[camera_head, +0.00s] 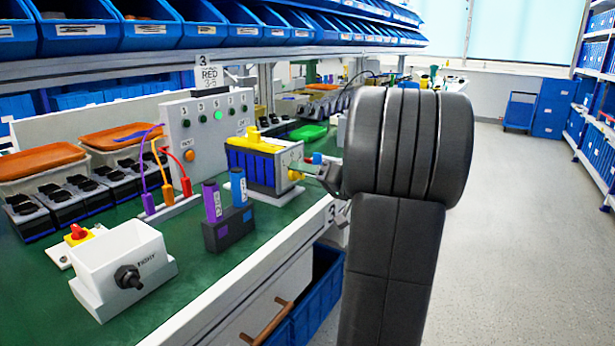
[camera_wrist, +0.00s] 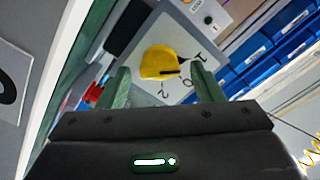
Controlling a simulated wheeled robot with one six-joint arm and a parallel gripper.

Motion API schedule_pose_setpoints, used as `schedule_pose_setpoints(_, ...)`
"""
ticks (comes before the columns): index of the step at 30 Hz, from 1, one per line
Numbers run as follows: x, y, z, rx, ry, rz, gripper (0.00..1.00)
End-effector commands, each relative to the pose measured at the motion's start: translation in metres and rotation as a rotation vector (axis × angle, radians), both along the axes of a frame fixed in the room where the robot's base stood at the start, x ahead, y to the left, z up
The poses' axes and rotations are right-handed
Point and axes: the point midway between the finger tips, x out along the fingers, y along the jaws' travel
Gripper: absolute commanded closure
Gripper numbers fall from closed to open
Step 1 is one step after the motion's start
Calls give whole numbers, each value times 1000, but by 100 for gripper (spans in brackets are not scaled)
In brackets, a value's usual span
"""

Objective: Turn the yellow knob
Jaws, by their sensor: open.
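The yellow knob (camera_wrist: 159,62) sits on a light grey plate (camera_wrist: 187,40) with dark number marks around it in the wrist view. A dark pointer line on the knob points right. My gripper (camera_wrist: 160,70) is open, with one green finger to each side of the knob in the picture. A gap to the knob shows on both sides; its depth between the fingers is unclear.
A white box with a black knob (camera_head: 128,276), a holder with purple and blue cylinders (camera_head: 228,230) and a grey panel with buttons (camera_head: 205,140) stand on the green bench (camera_head: 215,280). Blue bins (camera_head: 150,30) hang above.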

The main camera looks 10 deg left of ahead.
Motion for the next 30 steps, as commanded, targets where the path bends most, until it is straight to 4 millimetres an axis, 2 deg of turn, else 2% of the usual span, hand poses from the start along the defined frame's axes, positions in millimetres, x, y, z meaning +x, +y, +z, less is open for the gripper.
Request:
schedule_pose_setpoints(5,0,0,0,0,0,0,40)
schedule_pose_setpoints(12,0,0,0,0,0,0,85)
schedule_pose_setpoints(22,0,-1,1,14,41,1,85)
schedule_pose_setpoints(30,1,-1,2,71,197,1,85)
